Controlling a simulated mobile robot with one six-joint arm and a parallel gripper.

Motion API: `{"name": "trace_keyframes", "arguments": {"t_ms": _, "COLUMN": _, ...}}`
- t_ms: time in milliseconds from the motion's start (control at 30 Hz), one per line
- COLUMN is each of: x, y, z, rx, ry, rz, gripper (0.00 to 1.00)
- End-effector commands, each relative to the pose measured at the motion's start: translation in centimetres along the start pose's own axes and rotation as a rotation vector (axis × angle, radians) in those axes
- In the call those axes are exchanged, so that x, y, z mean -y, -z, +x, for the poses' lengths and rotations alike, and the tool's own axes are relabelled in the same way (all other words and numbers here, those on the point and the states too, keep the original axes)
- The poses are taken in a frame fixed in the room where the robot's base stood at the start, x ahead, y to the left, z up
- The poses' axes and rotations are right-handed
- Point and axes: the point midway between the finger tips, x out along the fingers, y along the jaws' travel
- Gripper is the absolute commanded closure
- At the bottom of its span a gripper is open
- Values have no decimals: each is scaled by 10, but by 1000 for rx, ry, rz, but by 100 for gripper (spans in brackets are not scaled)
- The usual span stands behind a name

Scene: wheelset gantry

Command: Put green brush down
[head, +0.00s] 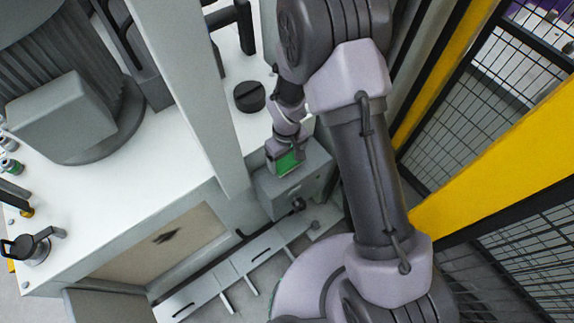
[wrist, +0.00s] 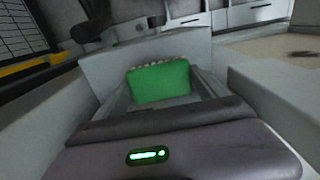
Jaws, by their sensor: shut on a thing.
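The green brush (head: 287,161) shows in the head view at the end of my arm, over a grey box-shaped unit (head: 316,176). In the wrist view the green brush (wrist: 158,83) lies between the fingers of my gripper (wrist: 160,97), with a row of pale bristles along its far edge. My gripper (head: 284,158) is shut on the brush. A grey surface is just beyond the brush in the wrist view; I cannot tell whether the brush touches it.
A white worktop (head: 110,180) with a large grey machine (head: 75,115) lies to the left. A pale upright post (head: 205,120) stands close to my gripper. A black round knob (head: 249,96) is behind it. A yellow-framed mesh fence (head: 480,180) bounds the right side.

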Motion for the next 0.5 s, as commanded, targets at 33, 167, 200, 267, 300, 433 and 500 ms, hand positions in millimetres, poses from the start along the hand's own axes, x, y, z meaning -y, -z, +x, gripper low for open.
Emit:
{"name": "trace_keyframes", "arguments": {"t_ms": 33, "x": 0, "y": 1, "z": 8, "rx": 2, "ry": 1, "rz": 0, "gripper": 51}}
{"name": "trace_keyframes", "arguments": {"t_ms": 167, "x": 0, "y": 0, "z": 34, "rx": 2, "ry": 1, "rz": 0, "gripper": 51}}
{"name": "trace_keyframes", "arguments": {"t_ms": 200, "x": 0, "y": 0, "z": 37, "rx": 2, "ry": 1, "rz": 0, "gripper": 51}}
{"name": "trace_keyframes", "arguments": {"t_ms": 267, "x": 0, "y": 0, "z": 36, "rx": 1, "ry": 0, "rz": 0, "gripper": 56}}
{"name": "trace_keyframes", "arguments": {"t_ms": 300, "x": 0, "y": 1, "z": 34, "rx": 1, "ry": 0, "rz": 1, "gripper": 56}}
{"name": "trace_keyframes", "arguments": {"t_ms": 433, "x": 0, "y": 0, "z": 34, "rx": 1, "ry": 0, "rz": 1, "gripper": 57}}
{"name": "trace_keyframes", "arguments": {"t_ms": 500, "x": 0, "y": 0, "z": 37, "rx": 1, "ry": 0, "rz": 1, "gripper": 57}}
